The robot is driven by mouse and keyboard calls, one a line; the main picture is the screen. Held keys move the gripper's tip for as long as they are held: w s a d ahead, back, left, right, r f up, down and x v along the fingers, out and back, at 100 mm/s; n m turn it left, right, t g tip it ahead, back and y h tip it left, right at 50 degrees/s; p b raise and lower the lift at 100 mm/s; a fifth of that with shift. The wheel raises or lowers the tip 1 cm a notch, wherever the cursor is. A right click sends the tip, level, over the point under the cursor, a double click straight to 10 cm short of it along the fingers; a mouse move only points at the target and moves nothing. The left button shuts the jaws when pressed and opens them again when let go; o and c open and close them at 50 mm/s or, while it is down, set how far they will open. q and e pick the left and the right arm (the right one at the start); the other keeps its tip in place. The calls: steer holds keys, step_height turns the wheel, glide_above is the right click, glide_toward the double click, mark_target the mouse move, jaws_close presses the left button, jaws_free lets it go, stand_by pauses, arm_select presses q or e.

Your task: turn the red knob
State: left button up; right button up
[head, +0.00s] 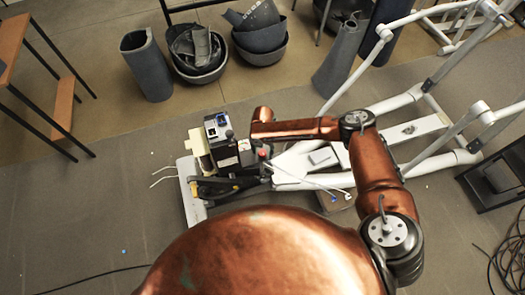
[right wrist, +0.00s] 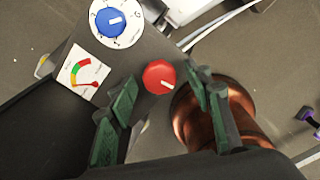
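The red knob (right wrist: 158,77) is round with a pale pointer line and sits on a dark grey panel in the right wrist view. My right gripper (right wrist: 163,88) is open, with one green-padded finger to the left of the knob and the other to its right. Gaps show between the knob and both fingers. In the head view my right arm reaches to the black machine (head: 222,148), and its gripper is hard to make out there. My left gripper is not in view.
A blue knob (right wrist: 109,20) and a coloured gauge (right wrist: 83,72) share the panel. A white tubular frame (head: 390,105) lies right of the machine. Grey bins (head: 199,52) stand behind it, and a wooden table (head: 12,45) is at far left. Open floor lies left of the machine.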

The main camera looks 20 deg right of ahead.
steer(key=c, duration=1.1)
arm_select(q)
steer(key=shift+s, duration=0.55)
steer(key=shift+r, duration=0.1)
arm_select(e)
steer(key=m+p, duration=0.3)
steer(key=m, duration=0.2)
steer(key=shift+r, duration=0.15)
steer(key=m+p, duration=0.2)
steer(key=m, duration=0.2)
steer(key=shift+p, duration=0.3)
arm_select(q)
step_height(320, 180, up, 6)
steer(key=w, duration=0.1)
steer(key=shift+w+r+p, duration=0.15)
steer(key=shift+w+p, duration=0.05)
steer(key=shift+p, duration=0.25)
arm_select(e)
steer(key=shift+m, duration=1.2)
